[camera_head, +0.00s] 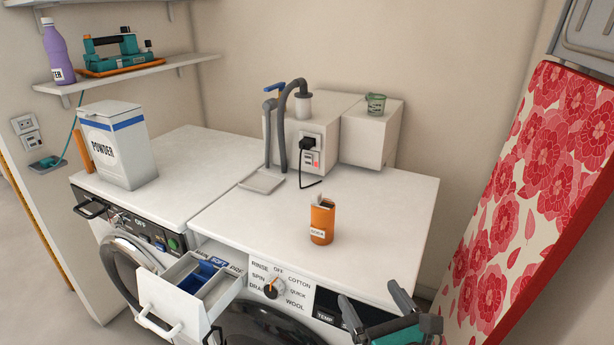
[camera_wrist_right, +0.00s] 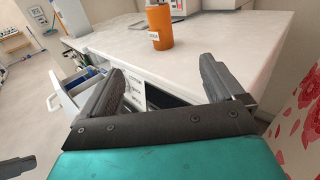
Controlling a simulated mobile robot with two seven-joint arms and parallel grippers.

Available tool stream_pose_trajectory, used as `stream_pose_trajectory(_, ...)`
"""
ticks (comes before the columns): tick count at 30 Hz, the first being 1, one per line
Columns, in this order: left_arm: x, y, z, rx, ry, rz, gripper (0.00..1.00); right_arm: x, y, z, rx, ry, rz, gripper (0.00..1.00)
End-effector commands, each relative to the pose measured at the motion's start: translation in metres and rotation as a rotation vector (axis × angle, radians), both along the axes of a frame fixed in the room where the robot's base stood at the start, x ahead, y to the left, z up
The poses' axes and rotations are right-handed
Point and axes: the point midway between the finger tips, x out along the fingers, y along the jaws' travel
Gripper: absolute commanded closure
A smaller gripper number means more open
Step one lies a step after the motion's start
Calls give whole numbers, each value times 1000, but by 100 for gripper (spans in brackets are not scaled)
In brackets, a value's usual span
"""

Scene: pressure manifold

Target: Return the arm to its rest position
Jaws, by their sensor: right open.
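My right gripper (camera_head: 376,308) shows at the bottom right of the head view, in front of the right machine's front edge. Its two dark fingers are spread apart with nothing between them. In the right wrist view the open fingers (camera_wrist_right: 170,85) point toward the white machine top. My left gripper is not in the head view. An orange container (camera_head: 322,222) stands upright on the right machine's top, apart from the gripper; it also shows in the right wrist view (camera_wrist_right: 160,28).
The detergent drawer (camera_head: 170,305) is pulled out from the right washing machine (camera_head: 380,215). A powder box (camera_head: 118,150) stands on the left machine. A red floral board (camera_head: 540,190) leans at the right, close to my right gripper. The machine top around the orange container is mostly clear.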

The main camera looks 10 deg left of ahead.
Motion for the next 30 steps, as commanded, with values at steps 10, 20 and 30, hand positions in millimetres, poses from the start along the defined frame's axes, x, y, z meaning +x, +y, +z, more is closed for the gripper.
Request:
stream_pose_trajectory(10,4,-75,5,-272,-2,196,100,0,0,0,-1,0,0,5)
stream_pose_trajectory(20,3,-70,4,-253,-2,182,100,-36,-13,-25,-645,-285,32,5)
stream_pose_trajectory(30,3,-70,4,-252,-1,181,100,-90,-42,-77,-1592,-612,210,5)
